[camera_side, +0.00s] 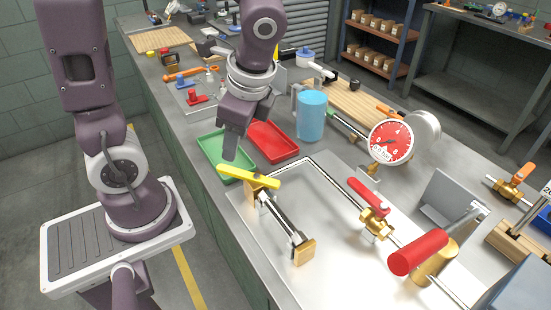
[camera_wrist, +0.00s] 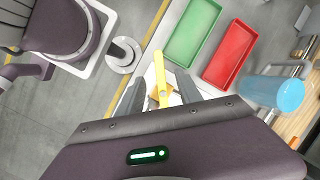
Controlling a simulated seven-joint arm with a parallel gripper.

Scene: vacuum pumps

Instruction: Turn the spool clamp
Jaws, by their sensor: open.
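A shiny metal spool (camera_side: 281,219) runs from there to a second brass block (camera_side: 304,252). I take this handled piece as the spool clamp, but cannot be sure. My gripper (camera_side: 229,155) points down just above the handle's left end. In the wrist view the yellow handle (camera_wrist: 161,76) shows between the two open fingers of my gripper (camera_wrist: 161,88), and the gripper body hides the spool. I see no grip on it.
A green tray (camera_side: 226,157) and a red tray (camera_side: 273,142) lie behind the handle. A blue cup (camera_side: 311,115) stands beyond them. A red-handled brass valve (camera_side: 376,222), a red-dialled gauge (camera_side: 391,142) and a red cylindrical grip (camera_side: 418,251) stand to the right. The steel tray's front (camera_side: 345,280) is clear.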

